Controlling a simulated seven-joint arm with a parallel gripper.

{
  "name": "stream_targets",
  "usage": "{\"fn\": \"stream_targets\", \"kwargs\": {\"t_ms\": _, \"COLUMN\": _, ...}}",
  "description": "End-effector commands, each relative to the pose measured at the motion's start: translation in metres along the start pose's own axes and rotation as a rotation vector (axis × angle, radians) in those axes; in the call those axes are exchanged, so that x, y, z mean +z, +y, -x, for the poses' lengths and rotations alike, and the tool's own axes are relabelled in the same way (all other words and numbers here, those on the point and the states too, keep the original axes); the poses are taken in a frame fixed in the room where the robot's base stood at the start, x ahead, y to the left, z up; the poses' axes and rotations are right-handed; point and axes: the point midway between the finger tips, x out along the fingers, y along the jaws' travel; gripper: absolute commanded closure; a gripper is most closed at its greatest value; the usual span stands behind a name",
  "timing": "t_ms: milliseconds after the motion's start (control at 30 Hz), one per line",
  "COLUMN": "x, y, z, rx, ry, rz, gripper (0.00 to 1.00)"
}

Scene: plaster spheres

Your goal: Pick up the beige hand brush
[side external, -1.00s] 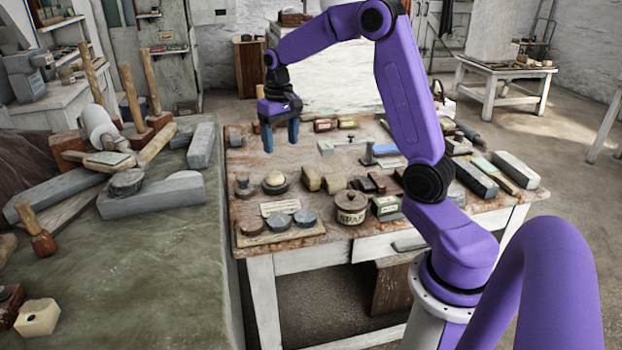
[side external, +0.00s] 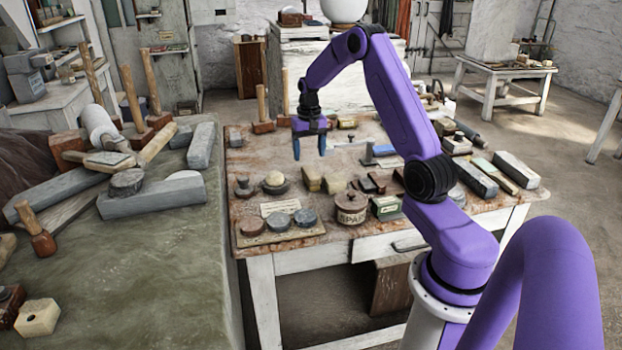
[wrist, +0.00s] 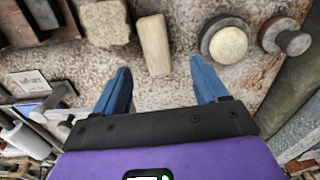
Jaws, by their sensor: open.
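The beige hand brush (wrist: 154,45) appears to be the smooth, tapered piece lying ahead of the jaws in the wrist view; I cannot make out bristles. In the side view, what seems to be the same brush (side external: 311,178) lies on the near part of the worktable. My gripper (side external: 309,156) points down, raised above the table and somewhat behind the brush. In the wrist view, my gripper (wrist: 160,67) has its blue fingers spread wide, with nothing held between them. The brush lies between the fingers' lines, beyond their tips.
A rough beige block (wrist: 106,23) lies beside the brush; it also shows in the side view (side external: 334,185). A round dish with a pale dome (wrist: 226,43) is on the other side. A lidded pot (side external: 351,207) and stone discs (side external: 279,222) stand nearer the front edge.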

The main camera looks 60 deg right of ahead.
Motion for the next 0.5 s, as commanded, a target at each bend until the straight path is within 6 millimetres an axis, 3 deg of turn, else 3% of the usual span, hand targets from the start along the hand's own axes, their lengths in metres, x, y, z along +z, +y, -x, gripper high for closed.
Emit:
{"fn": "stream_targets", "kwargs": {"t_ms": 133, "x": 0.001, "y": 0.001, "z": -0.025, "rx": 0.001, "ry": -0.004, "rz": 0.000, "gripper": 0.28}}
{"fn": "stream_targets", "kwargs": {"t_ms": 500, "x": 0.001, "y": 0.004, "z": -0.054, "rx": 0.001, "ry": -0.004, "rz": 0.000, "gripper": 0.28}}
